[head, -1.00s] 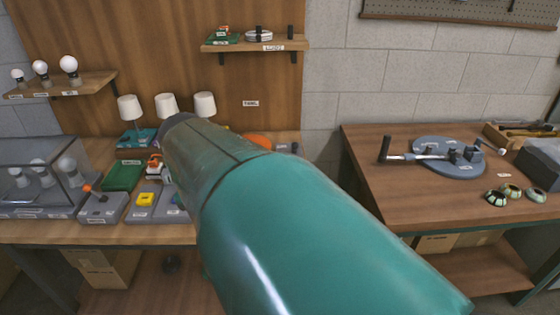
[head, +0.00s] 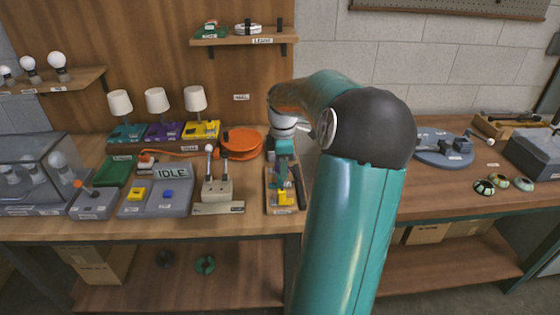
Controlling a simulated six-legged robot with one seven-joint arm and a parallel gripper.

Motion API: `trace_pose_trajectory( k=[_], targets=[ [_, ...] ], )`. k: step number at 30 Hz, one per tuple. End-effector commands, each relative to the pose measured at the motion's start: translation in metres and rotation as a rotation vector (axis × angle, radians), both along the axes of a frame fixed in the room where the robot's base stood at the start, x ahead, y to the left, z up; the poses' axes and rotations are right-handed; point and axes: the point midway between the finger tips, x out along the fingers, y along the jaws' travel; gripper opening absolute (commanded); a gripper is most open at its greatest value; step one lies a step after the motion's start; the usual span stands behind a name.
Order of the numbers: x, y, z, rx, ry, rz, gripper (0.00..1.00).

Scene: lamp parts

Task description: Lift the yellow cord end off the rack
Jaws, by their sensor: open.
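The yellow cord end (head: 285,199) sits at the front of a small wooden rack (head: 271,207) near the table's front edge, left of my arm. My gripper (head: 281,184) points down over the rack, just above and behind the yellow cord end in the picture. Its jaws are open, and nothing shows held in them. The fingertips are small in the head view, so I cannot tell whether they touch the cord end. The gripper hides part of the rack, where dark pieces also lie.
An orange coil (head: 241,143) lies behind the rack. A beige box with two levers (head: 217,190) stands to its left. Three white-shaded lamps (head: 157,102) stand at the back. A grey unit with an IDLE sign (head: 169,198) is further left. A second table (head: 440,203) is at right.

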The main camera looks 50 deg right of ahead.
Motion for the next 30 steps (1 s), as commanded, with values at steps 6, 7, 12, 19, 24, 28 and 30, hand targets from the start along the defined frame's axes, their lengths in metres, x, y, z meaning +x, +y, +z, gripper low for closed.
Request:
trace_pose_trajectory(
  k=[6, 7, 12, 19, 24, 28, 30],
  targets=[
    [0.001, 0.002, -0.038, 0.004, 0.002, 0.001, 0.45],
    [0.001, 0.002, -0.044, 0.004, 0.002, 0.001, 0.45],
    [0.001, 0.003, -0.075, 0.004, 0.002, 0.002, 0.45],
    [0.001, 0.002, -0.110, 0.001, 0.002, 0.000, 0.45],
    [0.001, 0.002, -0.123, -0.001, 0.002, 0.001, 0.45],
    [0.001, 0.002, -0.125, -0.001, 0.002, 0.000, 0.45],
    [0.001, 0.002, -0.125, -0.002, 0.001, 0.000, 0.45]
  ],
)
